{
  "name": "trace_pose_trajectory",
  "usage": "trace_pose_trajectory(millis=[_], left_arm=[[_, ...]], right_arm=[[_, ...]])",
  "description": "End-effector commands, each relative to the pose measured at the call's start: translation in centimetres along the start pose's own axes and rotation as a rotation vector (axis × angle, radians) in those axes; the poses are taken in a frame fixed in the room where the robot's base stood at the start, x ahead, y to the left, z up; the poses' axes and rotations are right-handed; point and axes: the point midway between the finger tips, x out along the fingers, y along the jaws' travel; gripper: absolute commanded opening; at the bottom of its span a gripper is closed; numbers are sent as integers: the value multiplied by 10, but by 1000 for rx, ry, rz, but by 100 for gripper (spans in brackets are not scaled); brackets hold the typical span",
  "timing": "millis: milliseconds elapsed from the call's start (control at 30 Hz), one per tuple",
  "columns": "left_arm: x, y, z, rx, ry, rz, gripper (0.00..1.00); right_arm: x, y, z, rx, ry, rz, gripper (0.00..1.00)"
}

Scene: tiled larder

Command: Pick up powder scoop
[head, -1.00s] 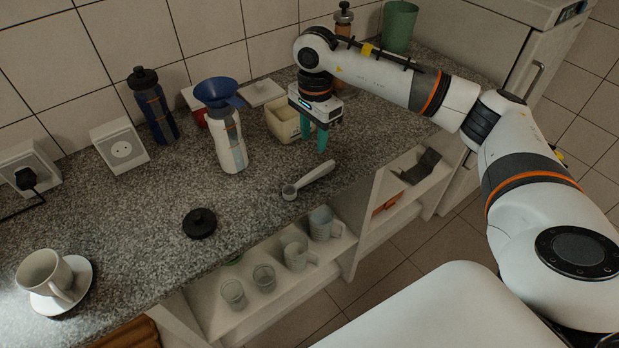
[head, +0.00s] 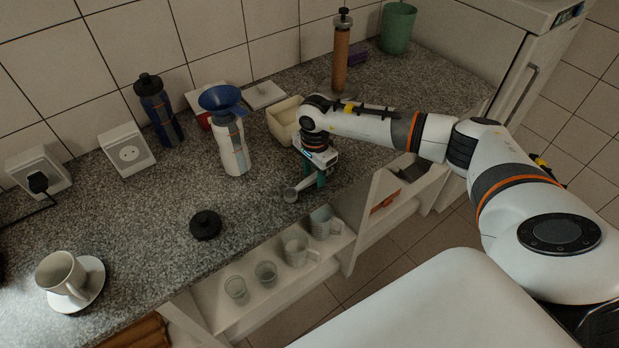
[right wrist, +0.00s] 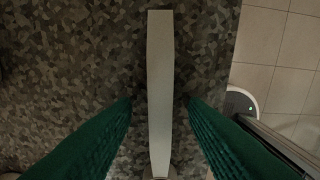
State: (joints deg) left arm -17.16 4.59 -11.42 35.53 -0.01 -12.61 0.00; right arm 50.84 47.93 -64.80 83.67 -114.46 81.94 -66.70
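The powder scoop (head: 292,194) lies on the speckled counter near its front edge, a small pale cup with a straight handle. My right gripper (head: 318,181) is down at the scoop's handle, which it partly hides in the head view. In the right wrist view the pale handle (right wrist: 160,85) runs upright between the two green fingers of the right gripper (right wrist: 160,115). Dark gaps show on both sides of the handle, so the fingers are open around it and not touching it. My left gripper is not in view.
A white bottle with a blue funnel (head: 222,98) and a cream tub (head: 283,118) stand behind the scoop. A black lid (head: 205,225) lies to the left. A cup (head: 62,275) on a saucer is far left. Glasses and mugs (head: 297,252) stand on a shelf below the edge.

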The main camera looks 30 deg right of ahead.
Motion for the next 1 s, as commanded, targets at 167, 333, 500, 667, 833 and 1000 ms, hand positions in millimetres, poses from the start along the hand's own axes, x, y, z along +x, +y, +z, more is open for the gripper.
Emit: trace_pose_trajectory(millis=[167,333,500,667,833,1000], left_arm=[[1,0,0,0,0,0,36],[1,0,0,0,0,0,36],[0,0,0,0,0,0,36],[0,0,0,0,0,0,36],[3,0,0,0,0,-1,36],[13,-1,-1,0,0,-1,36]], right_arm=[[0,0,0,0,0,0,40],[0,0,0,0,0,0,12],[0,0,0,0,0,0,0],[0,0,0,0,0,0,0],[-4,1,0,1,0,2,0],[-28,1,1,-1,-1,6,0]])
